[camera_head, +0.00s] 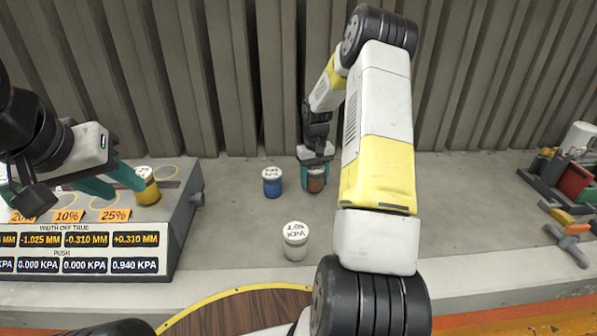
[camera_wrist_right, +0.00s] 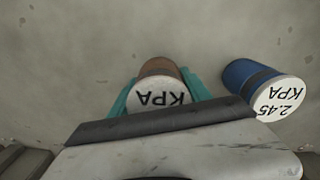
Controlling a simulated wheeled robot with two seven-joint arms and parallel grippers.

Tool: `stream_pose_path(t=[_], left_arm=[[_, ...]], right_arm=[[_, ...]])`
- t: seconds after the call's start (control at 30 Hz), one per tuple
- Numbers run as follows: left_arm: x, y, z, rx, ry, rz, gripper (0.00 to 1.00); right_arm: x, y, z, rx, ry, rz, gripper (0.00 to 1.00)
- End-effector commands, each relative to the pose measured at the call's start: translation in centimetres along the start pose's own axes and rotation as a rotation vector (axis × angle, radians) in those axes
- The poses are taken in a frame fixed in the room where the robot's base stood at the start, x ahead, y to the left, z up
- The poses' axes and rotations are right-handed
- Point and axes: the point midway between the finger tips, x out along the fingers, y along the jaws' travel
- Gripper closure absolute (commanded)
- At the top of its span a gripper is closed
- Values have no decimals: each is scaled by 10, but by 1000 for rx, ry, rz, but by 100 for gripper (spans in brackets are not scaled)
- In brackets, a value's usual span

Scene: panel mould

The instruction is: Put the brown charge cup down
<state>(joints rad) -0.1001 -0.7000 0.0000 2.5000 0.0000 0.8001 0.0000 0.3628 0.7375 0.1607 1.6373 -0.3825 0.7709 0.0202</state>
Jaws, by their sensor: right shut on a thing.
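The brown charge cup (camera_head: 316,184) is held upright between the teal fingers of my right gripper (camera_head: 315,172), beside the blue cup. In the right wrist view, the brown cup (camera_wrist_right: 160,69) shows its white lid, partly hidden by the gripper, with a finger on each side. It is at or just above the grey bench; I cannot tell whether its base touches. My left gripper (camera_head: 68,190) is over the display block at the left, its teal fingers spread apart, with nothing visible between them.
A blue cup (camera_head: 272,182) stands just left of the brown one. A white cup (camera_head: 295,240) stands nearer the front. A yellow cup (camera_head: 147,187) is on the display block (camera_head: 185,215). Corrugated wall panels are behind the bench.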

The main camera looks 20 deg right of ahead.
Motion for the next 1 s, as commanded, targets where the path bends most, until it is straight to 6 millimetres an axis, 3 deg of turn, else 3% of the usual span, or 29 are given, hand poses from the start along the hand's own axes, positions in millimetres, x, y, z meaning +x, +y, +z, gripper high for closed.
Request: stream_pose_path(t=[0.1, 0.43, 0.47, 0.57, 0.87, 1.0], left_arm=[[0, 0, 0, 0, 0, 0, 64], [0, 0, 0, 0, 0, 0, 64], [0, 0, 0, 0, 0, 0, 64], [0, 0, 0, 0, 0, 0, 64], [0, 0, 0, 0, 0, 0, 64], [0, 0, 0, 0, 0, 0, 64]], right_arm=[[13, 0, 0, 1, 0, -1, 100], [16, 0, 0, 1, 1, 0, 100], [17, 0, 0, 1, 0, 0, 42], [16, 0, 0, 1, 0, 0, 22], [16, 0, 0, 2, 0, 0, 22], [7, 0, 0, 2, 2, 1, 22]])
